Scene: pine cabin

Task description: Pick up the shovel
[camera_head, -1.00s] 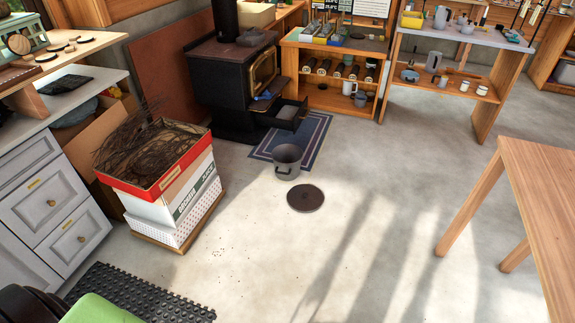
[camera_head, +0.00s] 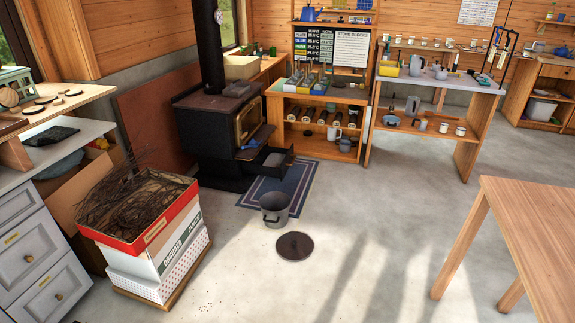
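I cannot make out a shovel for certain. A small blue item (camera_head: 249,146) lies on the front ledge of the black wood stove (camera_head: 204,137), too small to tell what it is. The stove's lower drawer (camera_head: 273,160) is pulled out at the front. A grey bucket (camera_head: 275,208) stands upright on the floor in front of the stove, and a dark round lid (camera_head: 294,246) lies on the floor beside it. Neither of my grippers is in view.
A box of twigs (camera_head: 140,243) stands on other boxes at the left, near a grey drawer unit (camera_head: 36,262). A blue striped rug (camera_head: 294,185) lies before the stove. A wooden table (camera_head: 530,225) stands at the right.

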